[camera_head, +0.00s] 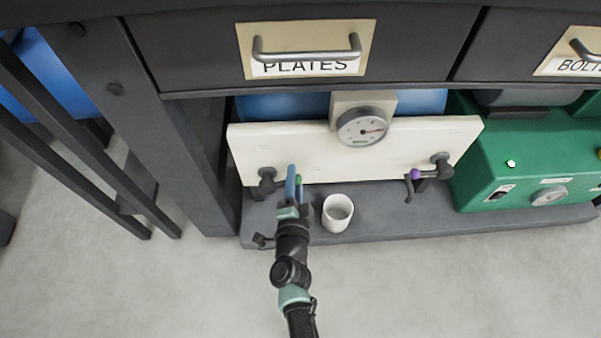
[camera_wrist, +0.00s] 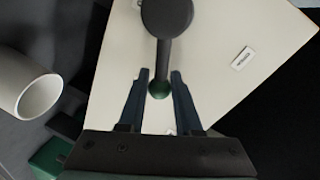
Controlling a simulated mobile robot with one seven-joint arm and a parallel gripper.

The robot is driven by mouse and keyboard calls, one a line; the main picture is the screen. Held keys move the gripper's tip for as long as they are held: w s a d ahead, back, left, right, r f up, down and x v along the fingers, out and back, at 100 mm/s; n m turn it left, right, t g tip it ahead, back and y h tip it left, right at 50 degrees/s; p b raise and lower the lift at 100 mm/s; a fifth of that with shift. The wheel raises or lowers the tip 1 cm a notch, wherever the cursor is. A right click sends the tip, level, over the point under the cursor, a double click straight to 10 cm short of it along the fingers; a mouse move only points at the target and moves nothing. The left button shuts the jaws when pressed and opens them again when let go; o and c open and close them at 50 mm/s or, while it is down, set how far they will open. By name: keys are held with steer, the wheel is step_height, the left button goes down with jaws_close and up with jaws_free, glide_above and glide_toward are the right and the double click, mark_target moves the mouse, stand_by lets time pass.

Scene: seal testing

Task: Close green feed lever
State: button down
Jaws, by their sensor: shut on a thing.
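The green feed lever shows in the wrist view as a dark arm with a green ball knob (camera_wrist: 160,90), running up to a round dark hub. In the head view the green knob (camera_head: 298,180) is at the lower left of the white panel (camera_head: 290,145), partly hidden by my gripper (camera_head: 293,180). In the wrist view my gripper (camera_wrist: 160,78) has its two blue-grey fingers on either side of the knob, shut on it. The left valve body (camera_head: 267,180) sits left of my fingers.
A white cup (camera_head: 337,213) stands on the grey base right of my gripper; the wrist view shows it at left (camera_wrist: 38,97). A purple-knobbed lever (camera_head: 415,175) is on the panel's right. A gauge (camera_head: 363,127) tops the panel. A green machine (camera_head: 520,155) stands right.

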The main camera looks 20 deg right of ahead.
steer(key=shift+s+d+f+m+y+b, duration=0.1)
steer(key=shift+d+f+m+y+b, duration=0.05)
steer(key=shift+f+m+b, duration=0.4)
steer(key=shift+d+f+m+y+b, duration=0.15)
steer(key=shift+f+m+b, duration=0.35)
steer(key=shift+m+b, duration=0.05)
steer(key=shift+f+m+b, duration=0.5)
steer(key=shift+m+b, duration=0.3)
steer(key=shift+b, duration=0.1)
steer(key=shift+y, duration=0.3)
steer(key=c, duration=0.8)
jaws_free()
steer(key=shift+c, duration=0.2)
steer(key=p+v, duration=0.3)
steer(key=v, duration=1)
steer(key=shift+p, duration=0.3)
